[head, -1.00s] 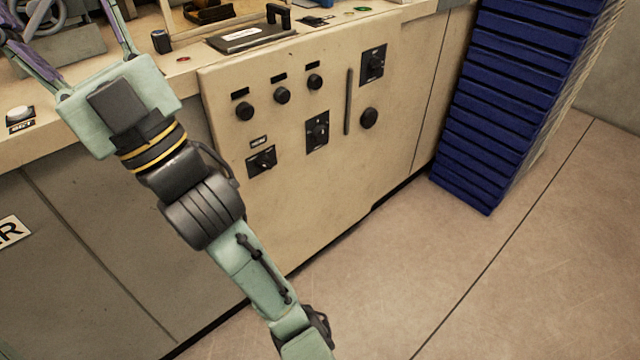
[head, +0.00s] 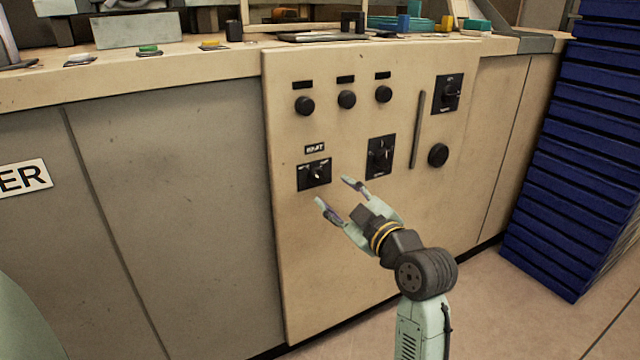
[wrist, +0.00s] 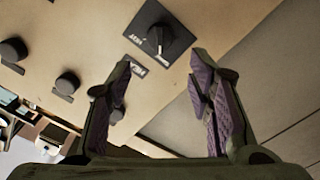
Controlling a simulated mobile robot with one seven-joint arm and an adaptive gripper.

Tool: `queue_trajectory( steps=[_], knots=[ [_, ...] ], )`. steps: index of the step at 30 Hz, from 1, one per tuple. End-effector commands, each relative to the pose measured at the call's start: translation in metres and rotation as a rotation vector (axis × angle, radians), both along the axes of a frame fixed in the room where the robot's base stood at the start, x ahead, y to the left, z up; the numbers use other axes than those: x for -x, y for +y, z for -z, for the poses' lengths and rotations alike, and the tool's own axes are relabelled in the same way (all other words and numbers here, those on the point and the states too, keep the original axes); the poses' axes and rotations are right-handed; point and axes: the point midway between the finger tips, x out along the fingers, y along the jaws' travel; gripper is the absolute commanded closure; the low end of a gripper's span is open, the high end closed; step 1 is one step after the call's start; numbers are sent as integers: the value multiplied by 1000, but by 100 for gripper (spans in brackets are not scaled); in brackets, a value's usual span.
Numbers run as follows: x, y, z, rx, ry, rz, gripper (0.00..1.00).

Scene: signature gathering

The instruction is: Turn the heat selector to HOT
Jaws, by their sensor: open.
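The heat selector (head: 314,174) is a black square plate with a pointer knob, under a small label reading like "HEAT" (head: 315,149), low on the left of the beige panel. In the wrist view the selector (wrist: 160,36) shows past the fingertips, near the top middle, with a "HOT" mark by one corner of its plate. My gripper (head: 335,192) is open and empty, just below and to the right of the selector in the head view. In the wrist view my gripper (wrist: 158,75) has its two fingers wide apart, and neither touches the knob.
Another black pointer switch (head: 380,157) is to the right of the selector. Several round knobs (head: 347,99) sit above. A vertical handle (head: 417,130), a round knob (head: 438,155) and an upper switch (head: 447,94) are further right. Blue stacked trays (head: 580,150) stand at the right.

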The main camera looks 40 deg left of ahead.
Motion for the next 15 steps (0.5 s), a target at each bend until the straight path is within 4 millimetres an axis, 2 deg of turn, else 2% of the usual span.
queue_trajectory(
  steps=[3, 9, 15],
  knots=[
    [-8, 24, -1, 1, 2, -4, 53],
    [-22, 56, -1, 0, 0, -1, 53],
    [-29, 73, -1, -1, 0, 1, 53]
  ],
)
